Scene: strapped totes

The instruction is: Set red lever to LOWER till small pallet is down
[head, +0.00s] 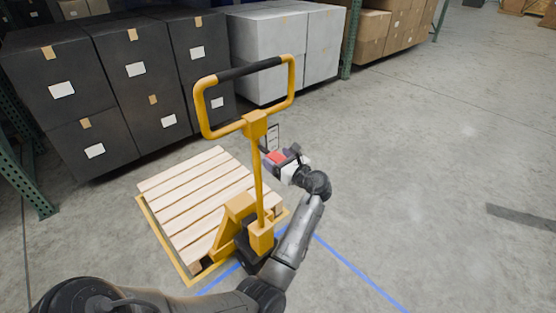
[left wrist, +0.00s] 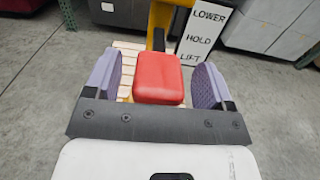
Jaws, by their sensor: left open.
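A yellow pallet jack (head: 258,185) stands upright with a black-gripped loop handle. The red lever (head: 277,156) is on its column, and its red knob also shows large in the left wrist view (left wrist: 158,79). A white sign (left wrist: 203,30) reading LOWER, HOLD, LIFT from top to bottom is behind it; I cannot tell which word the lever is at. My left gripper (head: 286,159) is open, with its purple-padded fingers on either side of the knob, gaps showing. The small wooden pallet (head: 195,198) is at the jack; its height off the floor is unclear. My right gripper is out of view.
Black boxes (head: 130,65) are stacked behind the pallet at left, white boxes (head: 270,50) behind the handle, and brown boxes (head: 375,35) farther right. Green rack posts (head: 350,40) stand among them. Blue floor lines (head: 350,268) run near the jack. The floor at right is clear.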

